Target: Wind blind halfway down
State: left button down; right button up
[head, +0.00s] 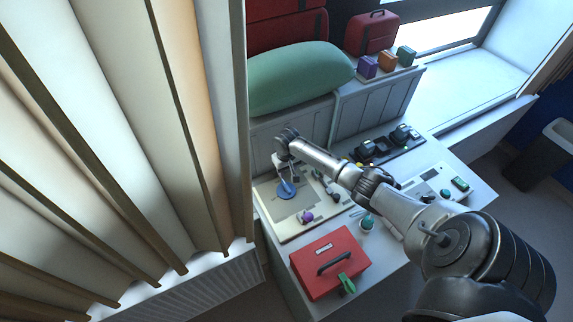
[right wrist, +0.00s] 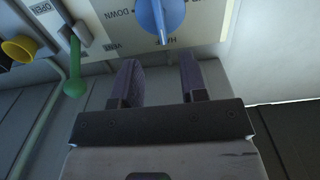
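A blue knob with a pointed handle (right wrist: 160,14) sits on a pale panel in the right wrist view, beside the words DOWN and a partly covered "HA..." label. In the head view it is a blue disc (head: 286,189) on the beige panel (head: 270,211). My right gripper (right wrist: 159,78) is open and empty; its two dark fingers are apart, and the knob's tip lies just beyond them, between their lines. In the head view the right gripper (head: 281,163) hangs at the panel's back edge. My left gripper is not in view.
A green-tipped lever (right wrist: 75,75) and a yellow knob (right wrist: 18,49) are left of the fingers. A red case (head: 328,260) and a purple knob (head: 306,216) lie in front. A green pillow (head: 298,78) rests behind. Tall slatted panels (head: 95,130) fill the left.

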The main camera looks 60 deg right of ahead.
notch_tip(320, 180, up, 3)
dwell(0.3)
jog(key=shift+a, duration=0.1)
dwell(0.5)
